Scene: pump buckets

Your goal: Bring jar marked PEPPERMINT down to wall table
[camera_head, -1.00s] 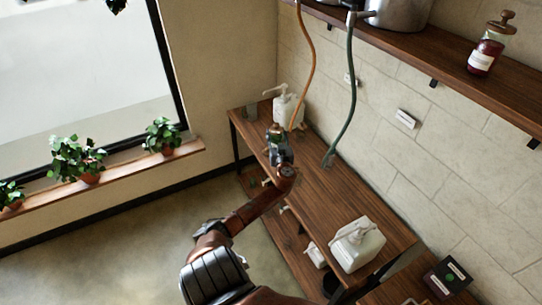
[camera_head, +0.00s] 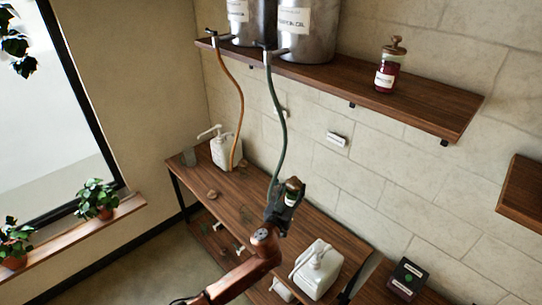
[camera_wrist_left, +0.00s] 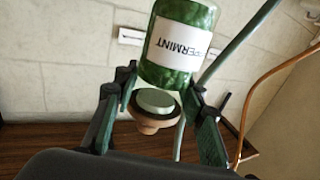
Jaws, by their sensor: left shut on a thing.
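The PEPPERMINT jar (camera_wrist_left: 182,42) is green, with a white label that reads "PERMINT" upside down in the left wrist view. My left gripper (camera_head: 286,200) is shut on it at its lid end; the fingers (camera_wrist_left: 155,118) stand either side of the pale round stopper. In the head view a little of the jar (camera_head: 291,199) shows between the fingers, mostly hidden. The wall table (camera_head: 240,200) is dark wood, along the wall. The gripper appears over its middle; its height above the top is hard to tell. My right gripper is not in view.
White pump bottles stand at the table's far end (camera_head: 227,152) and near end (camera_head: 316,270). An orange hose (camera_head: 239,105) and a green hose (camera_head: 281,125) hang from steel drums on the shelf (camera_head: 420,107). A red jar (camera_head: 388,70) stands there. A small dark box (camera_head: 407,279) sits at lower right.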

